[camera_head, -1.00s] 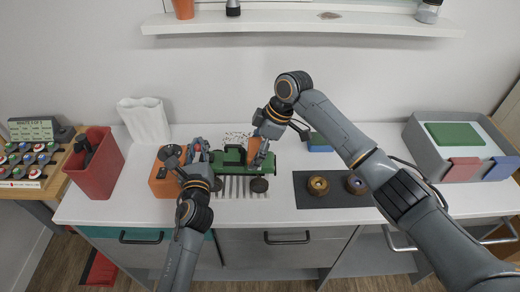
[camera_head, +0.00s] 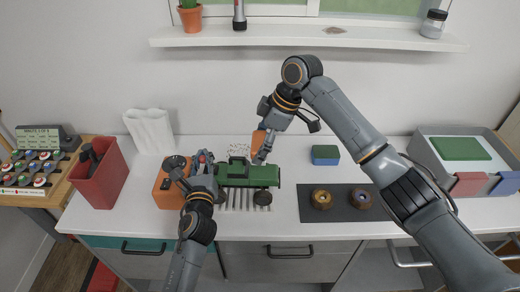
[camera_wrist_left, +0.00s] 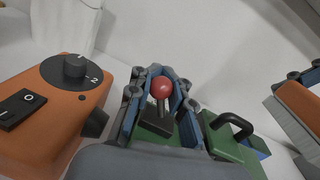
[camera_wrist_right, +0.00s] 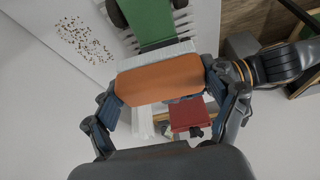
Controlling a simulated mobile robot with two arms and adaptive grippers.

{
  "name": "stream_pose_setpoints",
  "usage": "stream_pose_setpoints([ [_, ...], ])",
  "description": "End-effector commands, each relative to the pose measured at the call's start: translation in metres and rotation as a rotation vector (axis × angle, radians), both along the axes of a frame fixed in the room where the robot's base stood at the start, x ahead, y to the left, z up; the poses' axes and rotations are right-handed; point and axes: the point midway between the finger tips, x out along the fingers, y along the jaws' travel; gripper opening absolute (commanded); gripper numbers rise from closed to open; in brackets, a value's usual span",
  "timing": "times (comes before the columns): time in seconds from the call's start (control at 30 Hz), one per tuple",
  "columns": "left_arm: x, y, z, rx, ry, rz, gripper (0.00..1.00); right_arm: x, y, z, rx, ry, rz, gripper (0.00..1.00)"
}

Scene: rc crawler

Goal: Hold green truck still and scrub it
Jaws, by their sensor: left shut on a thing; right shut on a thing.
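The green truck (camera_head: 247,175) sits on a slatted grey mat (camera_head: 240,200). My left gripper (camera_head: 203,163) is at its left end. In the left wrist view my left fingers (camera_wrist_left: 160,90) close around a part with a red ball (camera_wrist_left: 162,88) on a black base, beside the green body (camera_wrist_left: 222,140). My right gripper (camera_wrist_right: 165,95) is shut on an orange brush (camera_wrist_right: 160,80) with pale bristles. The brush (camera_head: 258,141) is above the truck's right part, bristles down. Whether the bristles touch the truck is unclear.
An orange control box (camera_head: 170,188) stands close left of the truck, with a red bin (camera_head: 100,175) further left. Brown specks (camera_wrist_right: 82,38) lie on a white surface.

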Motion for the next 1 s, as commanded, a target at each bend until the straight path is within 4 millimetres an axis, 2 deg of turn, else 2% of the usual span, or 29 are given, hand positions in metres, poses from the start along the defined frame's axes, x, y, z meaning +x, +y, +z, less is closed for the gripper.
stream_pose_setpoints([
  [0.43,-0.0001,0.0000,-0.0003,0.000,0.001,0.000,0.00,0.0000,0.0000,0.0012,0.001,0.000,0.000,0.59],
  [0.47,-0.0001,0.0000,-0.0003,0.000,0.001,0.000,0.18,0.0000,0.0000,0.0012,0.001,0.000,0.000,0.59],
  [0.6,-0.0001,0.0000,-0.0003,0.000,0.001,0.000,0.46,0.0001,0.0000,0.0011,0.001,0.000,0.000,0.59],
  [0.9,-0.0006,0.0000,-0.0004,0.000,0.001,0.000,0.46,0.0001,-0.0001,0.0010,0.001,0.000,0.000,0.59],
  [1.0,-0.0064,-0.0005,-0.0012,0.001,0.002,0.000,0.46,0.0001,-0.0001,0.0010,0.001,0.000,0.000,0.59],
])
